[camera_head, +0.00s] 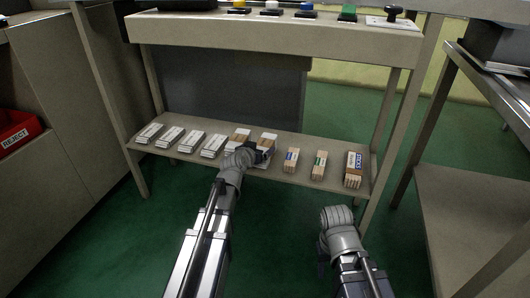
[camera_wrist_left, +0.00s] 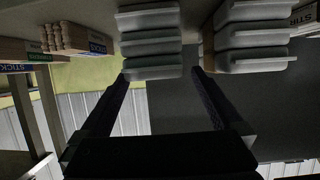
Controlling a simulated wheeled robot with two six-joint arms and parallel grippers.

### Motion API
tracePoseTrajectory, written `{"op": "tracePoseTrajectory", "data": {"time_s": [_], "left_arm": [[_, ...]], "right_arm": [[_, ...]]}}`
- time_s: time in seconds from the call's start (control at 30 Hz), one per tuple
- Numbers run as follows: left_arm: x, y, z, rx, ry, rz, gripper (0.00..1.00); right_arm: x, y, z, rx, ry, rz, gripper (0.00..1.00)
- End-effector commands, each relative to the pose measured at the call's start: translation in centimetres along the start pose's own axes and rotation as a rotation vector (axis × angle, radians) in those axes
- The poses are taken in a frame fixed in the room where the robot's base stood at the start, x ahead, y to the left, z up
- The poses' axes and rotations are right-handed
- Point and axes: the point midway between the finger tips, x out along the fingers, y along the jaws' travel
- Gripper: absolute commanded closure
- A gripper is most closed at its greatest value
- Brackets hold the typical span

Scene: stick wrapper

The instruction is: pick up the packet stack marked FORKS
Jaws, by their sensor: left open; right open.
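No label reading FORKS can be made out in either view. Pale packet stacks (camera_head: 188,142) stand in a row on the low shelf, with brown-topped stacks (camera_head: 241,135) to their right. My left gripper (camera_head: 262,154) is at the shelf's front edge by a brown-topped stack (camera_head: 268,139), partly covering it. In the left wrist view my left gripper (camera_wrist_left: 158,74) is open, and a grey layered packet stack (camera_wrist_left: 151,40) shows beyond and between its fingertips. They do not appear closed on it. My right gripper (camera_head: 338,216) is in front of the shelf, its fingers hidden.
Wooden bundles with blue (camera_head: 291,159) and green (camera_head: 320,164) labels and a STICKS bundle (camera_head: 353,169) stand right on the shelf (camera_head: 222,164). Another grey stack (camera_wrist_left: 254,38) is close right in the wrist view. Shelf legs flank both ends; a red REJECT bin (camera_head: 16,128) is far left.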

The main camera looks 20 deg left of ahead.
Motion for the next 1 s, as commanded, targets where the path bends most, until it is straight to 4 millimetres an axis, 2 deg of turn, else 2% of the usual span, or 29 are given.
{"op": "tracePoseTrajectory", "data": {"time_s": [0.17, 0.47, 0.7, 1.0], "left_arm": [[0.9, 0.2, -0.1, 0.0, 0.0, 0.001, 0.0], [5.0, 0.5, -0.4, 0.0, -0.002, 0.0, 0.0], [5.0, 0.5, -0.5, 0.0, -0.003, 0.0, 0.0], [5.0, 0.5, -0.5, 0.0, -0.002, 0.0, 0.33]], "right_arm": [[0.3, 0.0, 0.0, 0.0, 0.0, 0.0, 0.5], [1.5, -0.1, -0.1, 0.0, 0.0, 0.0, 0.5], [1.4, -0.1, -0.1, 0.0, 0.0, 0.0, 0.5], [1.4, -0.1, -0.1, 0.0, 0.0, 0.0, 0.5]]}}
